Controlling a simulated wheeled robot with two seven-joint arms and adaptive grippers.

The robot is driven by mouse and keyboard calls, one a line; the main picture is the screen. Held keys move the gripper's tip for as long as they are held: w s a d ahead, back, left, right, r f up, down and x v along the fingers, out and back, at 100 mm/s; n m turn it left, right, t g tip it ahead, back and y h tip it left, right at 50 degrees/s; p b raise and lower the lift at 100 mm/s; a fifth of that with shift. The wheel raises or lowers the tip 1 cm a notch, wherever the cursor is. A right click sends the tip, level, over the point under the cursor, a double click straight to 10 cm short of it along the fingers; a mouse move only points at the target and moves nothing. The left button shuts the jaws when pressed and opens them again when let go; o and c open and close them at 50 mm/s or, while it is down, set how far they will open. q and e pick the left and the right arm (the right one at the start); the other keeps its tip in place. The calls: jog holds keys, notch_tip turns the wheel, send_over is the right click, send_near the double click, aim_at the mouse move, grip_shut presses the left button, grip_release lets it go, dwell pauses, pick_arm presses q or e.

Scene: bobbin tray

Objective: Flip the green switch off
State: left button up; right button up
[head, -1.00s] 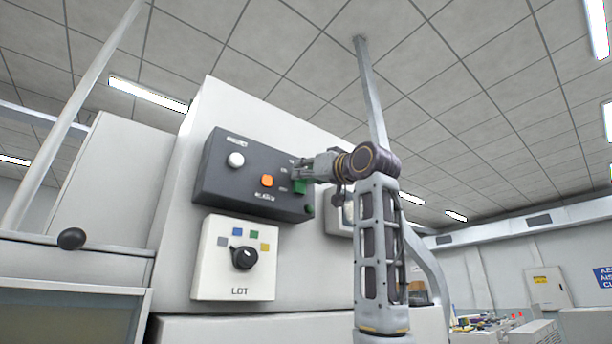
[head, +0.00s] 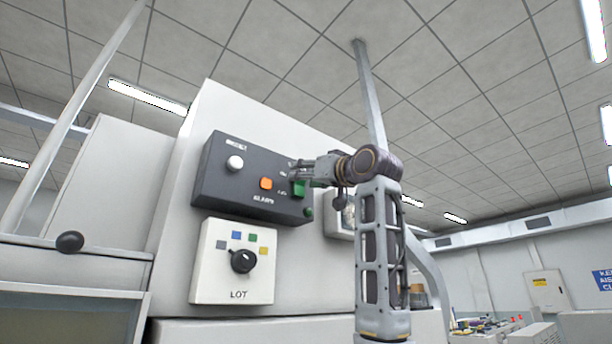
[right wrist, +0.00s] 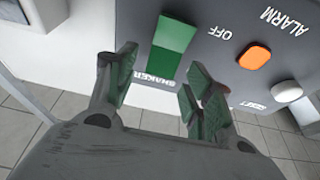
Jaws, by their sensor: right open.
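The green switch (head: 299,188) is a rocker on the right part of a dark control box. In the right wrist view the rocker (right wrist: 171,48) shows a darker and a brighter green face, with an OFF label beside it and SHAKER lettering near its end. My right gripper (head: 300,168) is in front of the box, just above the switch in the head view. In the right wrist view my right gripper (right wrist: 160,82) is open and empty, its green-padded fingers apart. Contact with the switch cannot be made out. My left gripper is out of view.

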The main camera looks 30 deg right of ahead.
jog(key=a+v, duration=0.1)
jog(key=v, duration=1)
jog(key=shift+s+d, duration=0.25)
jog(key=shift+d, duration=0.25)
dwell(0.4)
